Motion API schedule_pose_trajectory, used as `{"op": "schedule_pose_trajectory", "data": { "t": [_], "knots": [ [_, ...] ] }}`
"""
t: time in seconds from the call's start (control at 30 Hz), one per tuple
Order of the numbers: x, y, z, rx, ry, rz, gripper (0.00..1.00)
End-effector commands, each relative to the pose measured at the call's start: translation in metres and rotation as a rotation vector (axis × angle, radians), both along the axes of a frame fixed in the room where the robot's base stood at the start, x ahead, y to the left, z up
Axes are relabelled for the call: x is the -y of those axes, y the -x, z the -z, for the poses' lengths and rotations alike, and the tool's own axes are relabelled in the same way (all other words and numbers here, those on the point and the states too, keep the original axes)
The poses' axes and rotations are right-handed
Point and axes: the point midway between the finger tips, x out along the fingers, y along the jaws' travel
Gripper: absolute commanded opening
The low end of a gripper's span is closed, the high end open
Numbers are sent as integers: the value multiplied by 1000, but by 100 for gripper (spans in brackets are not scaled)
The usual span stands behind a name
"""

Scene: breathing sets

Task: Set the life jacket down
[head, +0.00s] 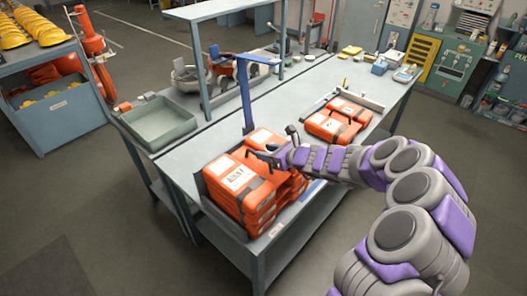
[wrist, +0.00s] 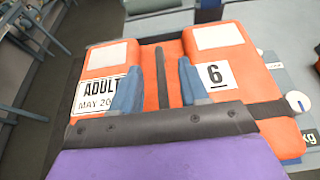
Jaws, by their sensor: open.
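An orange life jacket (head: 236,180) with white labels and a dark strap lies on top of other orange jackets in a grey bin (head: 222,208) at the near end of the bench. In the wrist view, the life jacket (wrist: 228,55) fills the middle, with an "ADULT" label and a "6". My gripper (head: 268,152) is at the right side of this stack in the head view. In the wrist view, my gripper (wrist: 160,66) has its two blue fingers apart, on either side of the dark strap. Whether the fingers touch the jacket is unclear.
More orange jackets (head: 338,120) lie farther back on the bench (head: 205,150). A blue post (head: 246,95) stands behind the bin. A grey-green tray (head: 158,122) is to the left.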

Motion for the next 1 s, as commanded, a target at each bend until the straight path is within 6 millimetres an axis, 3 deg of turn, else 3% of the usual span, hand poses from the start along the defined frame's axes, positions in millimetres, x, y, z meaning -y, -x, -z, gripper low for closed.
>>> {"op": "schedule_pose_trajectory", "data": {
  "t": [0.3,0.53,0.87,1.0],
  "knots": [
    [47,33,-25,0,-3,4,44],
    [64,48,-35,1,-1,1,44],
    [70,53,-37,2,1,-2,44],
    [57,65,-54,62,38,-76,44]
  ]
}}
